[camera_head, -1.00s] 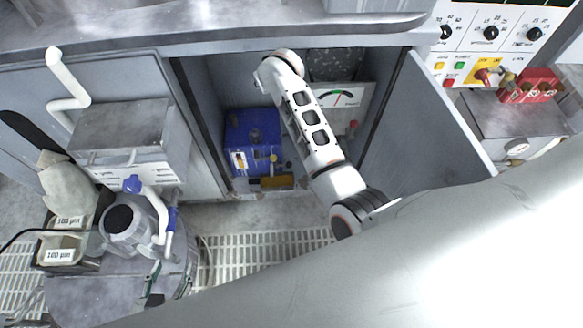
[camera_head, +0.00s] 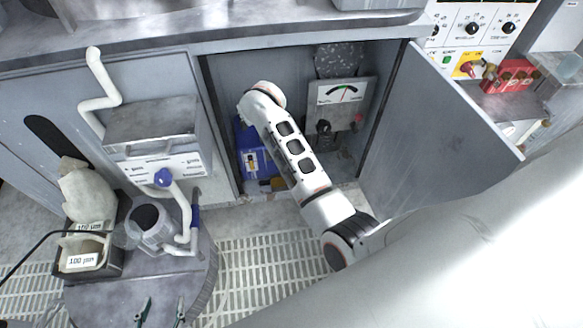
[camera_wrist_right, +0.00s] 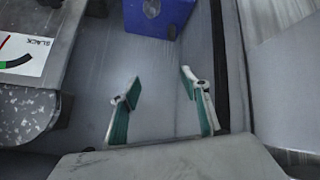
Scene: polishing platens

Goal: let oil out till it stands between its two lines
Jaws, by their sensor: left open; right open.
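A blue box-shaped unit (camera_head: 243,135) with a pale label stands inside the open cabinet. My right arm hides much of it; no oil level or lines can be made out. Its blue corner, with a round pale fitting, shows at the top of the right wrist view (camera_wrist_right: 158,14). My right gripper (camera_wrist_right: 158,88) is open and empty inside the cabinet, apart from the blue unit; the arm hides it in the head view. My left gripper (camera_head: 161,311) is open at the bottom edge of the head view, over the round drum top.
A gauge panel (camera_head: 340,92) with knobs stands right of the arm. The open cabinet door (camera_head: 430,140) bounds the right side. A yellowish item (camera_head: 279,184) lies low by the blue unit. A grey box (camera_head: 152,125) and labelled tray (camera_head: 80,262) are at left.

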